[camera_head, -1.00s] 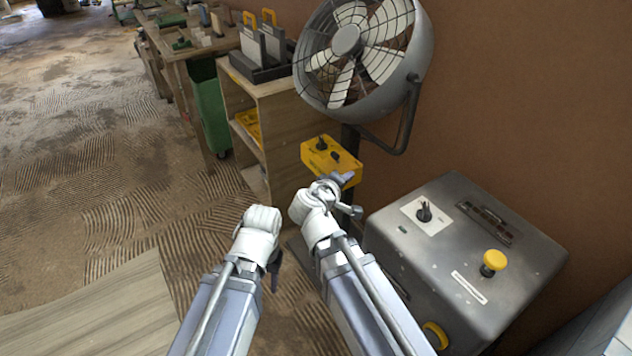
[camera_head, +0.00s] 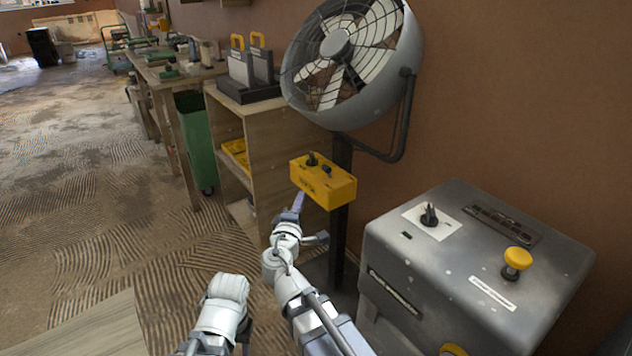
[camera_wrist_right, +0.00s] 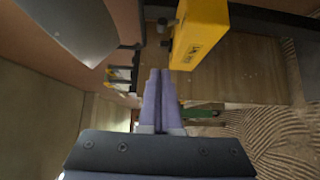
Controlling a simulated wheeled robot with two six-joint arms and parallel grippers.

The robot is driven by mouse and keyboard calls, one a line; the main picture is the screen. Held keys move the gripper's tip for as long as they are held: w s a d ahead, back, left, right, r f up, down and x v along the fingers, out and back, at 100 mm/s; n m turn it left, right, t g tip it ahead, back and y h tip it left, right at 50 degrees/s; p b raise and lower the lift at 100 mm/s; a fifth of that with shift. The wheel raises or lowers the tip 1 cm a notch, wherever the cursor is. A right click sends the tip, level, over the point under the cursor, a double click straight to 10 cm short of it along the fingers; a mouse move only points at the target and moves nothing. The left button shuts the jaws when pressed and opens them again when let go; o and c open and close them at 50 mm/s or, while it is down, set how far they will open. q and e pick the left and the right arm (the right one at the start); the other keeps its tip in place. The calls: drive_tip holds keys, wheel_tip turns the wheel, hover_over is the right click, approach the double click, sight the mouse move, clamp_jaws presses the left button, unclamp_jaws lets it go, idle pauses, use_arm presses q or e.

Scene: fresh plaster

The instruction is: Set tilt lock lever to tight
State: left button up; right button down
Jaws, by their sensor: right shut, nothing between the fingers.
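A large grey fan (camera_head: 345,105) stands on a dark post, held in a dark bent bracket (camera_head: 402,125). A small dark fitting (camera_head: 406,73) sits at the fan's side pivot; I cannot tell for certain that this is the tilt lock lever, or how it is set. My right gripper (camera_head: 300,196) points up, just below and left of the yellow control box (camera_head: 325,185), apart from the fan. In the right wrist view its purple fingers (camera_wrist_right: 160,73) are together with nothing between them. My left arm is low in the head view; its fingers are hidden.
The yellow box carries a black knob and a switch. A grey metal cabinet (camera_head: 455,275) with a yellow button (camera_head: 516,260) stands at right. A wooden shelf unit (camera_head: 262,130) and a green bin (camera_head: 198,140) are behind at left. Patterned floor is clear at left.

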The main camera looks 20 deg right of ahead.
sight(328, 172)
drive_tip(key=shift+s+d+x, duration=0.2)
drive_tip(key=shift+d+x, duration=0.25)
drive_tip(key=shift+x, duration=1.7)
drive_tip(key=shift+s+d+x, duration=0.2)
drive_tip(key=shift+d+x, duration=0.2)
drive_tip(key=shift+x, duration=1.7)
drive_tip(key=shift+s+d+x, duration=0.2)
drive_tip(key=shift+d+x, duration=0.25)
drive_tip(key=shift+x, duration=1.7)
drive_tip(key=shift+f, duration=0.1)
